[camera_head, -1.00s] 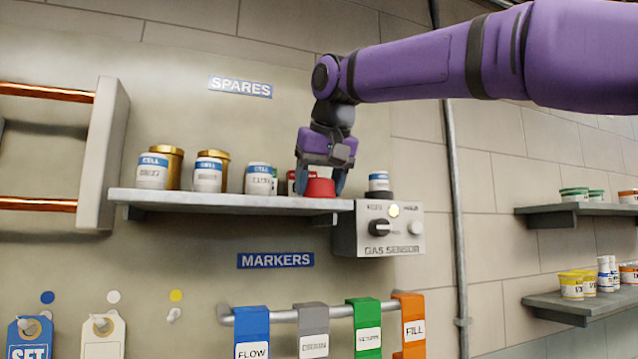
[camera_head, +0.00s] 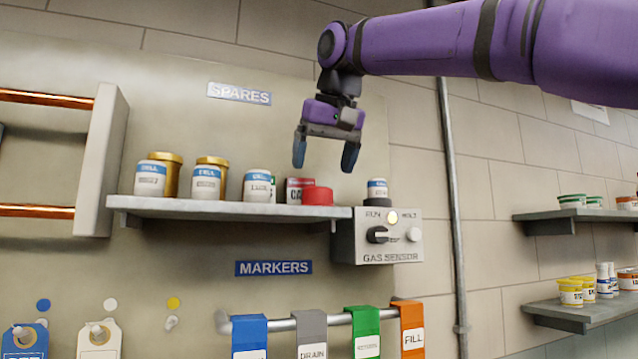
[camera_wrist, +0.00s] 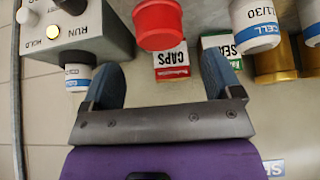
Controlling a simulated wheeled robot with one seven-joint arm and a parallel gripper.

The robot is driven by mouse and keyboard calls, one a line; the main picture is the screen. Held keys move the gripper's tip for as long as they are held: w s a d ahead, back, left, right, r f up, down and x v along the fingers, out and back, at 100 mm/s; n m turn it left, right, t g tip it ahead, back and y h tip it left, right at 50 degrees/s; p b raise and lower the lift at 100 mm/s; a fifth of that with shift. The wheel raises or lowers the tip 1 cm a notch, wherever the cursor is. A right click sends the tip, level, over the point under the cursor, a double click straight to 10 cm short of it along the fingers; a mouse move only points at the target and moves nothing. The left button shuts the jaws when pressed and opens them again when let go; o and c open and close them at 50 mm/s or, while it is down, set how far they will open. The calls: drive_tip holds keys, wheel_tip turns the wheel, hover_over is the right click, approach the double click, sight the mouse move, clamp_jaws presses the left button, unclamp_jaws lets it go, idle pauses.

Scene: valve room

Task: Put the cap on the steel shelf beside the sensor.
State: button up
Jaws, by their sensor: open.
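The red cap (camera_head: 317,196) sits on the steel shelf (camera_head: 230,209) near its right end, in front of a red-and-white box. The gas sensor (camera_head: 388,237) is a grey box with a dial just right of the shelf's end. My gripper (camera_head: 326,160) is open and empty, raised above the cap and apart from it. In the wrist view the cap (camera_wrist: 158,24) lies beyond the open fingers (camera_wrist: 165,85), and the sensor (camera_wrist: 75,35) is at the upper left.
Several white cells with blue bands (camera_head: 206,179) stand on the shelf to the left. A small white-and-blue container (camera_head: 377,190) stands on the sensor. Coloured tags (camera_head: 366,325) hang from a rail below. Wall shelves (camera_head: 580,222) are at the right.

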drive_tip(key=v, duration=0.6)
drive_tip(key=s+d+f+m+h, duration=0.1)
drive_tip(key=s+d+f, duration=0.4)
drive_tip(key=d+f, duration=0.45)
drive_tip(key=s+d+f+m+h, duration=0.1)
drive_tip(key=s+d+f, duration=0.3)
drive_tip(key=d+f, duration=0.55)
drive_tip(key=s+d+f, duration=0.1)
drive_tip(key=s+f, duration=0.2)
drive_tip(key=f, duration=0.4)
drive_tip(key=s+d+f, duration=0.2)
drive_tip(key=s+f, duration=0.2)
drive_tip(key=f, duration=0.4)
drive_tip(key=s+d+f+m+g, duration=0.1)
drive_tip(key=s+f, duration=0.3)
drive_tip(key=f, duration=0.4)
drive_tip(key=shift+s+d, duration=0.15)
drive_tip(key=shift+d, duration=0.25)
